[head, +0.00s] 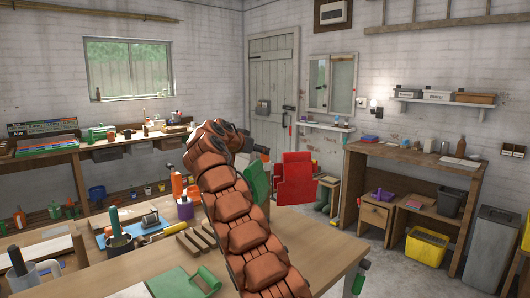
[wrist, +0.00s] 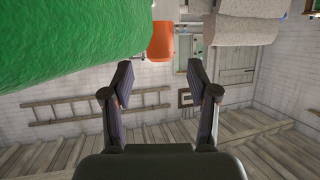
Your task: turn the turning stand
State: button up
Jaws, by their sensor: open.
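A green panel (head: 257,181) and a red panel (head: 294,180) show beyond my arm at the table's far edge in the head view; I cannot tell for sure whether they belong to the turning stand. My gripper (wrist: 160,76) is open in the wrist view, with nothing between its two dark fingers. A large green surface (wrist: 70,35) is close at the upper left there. An orange piece (wrist: 161,42) shows just past the fingertips, and a pale grey rounded piece (wrist: 245,28) is at the upper right. In the head view my arm hides much of this area.
A workbench (head: 415,160) stands at the right, with a yellow bin (head: 427,248) and a grey bin (head: 490,250). Some floor is clear between.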

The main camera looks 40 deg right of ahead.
jog(key=shift+p+x, duration=1.15)
jog(key=shift+x, duration=1.7)
jog(key=shift+f, duration=0.1)
grip_shut()
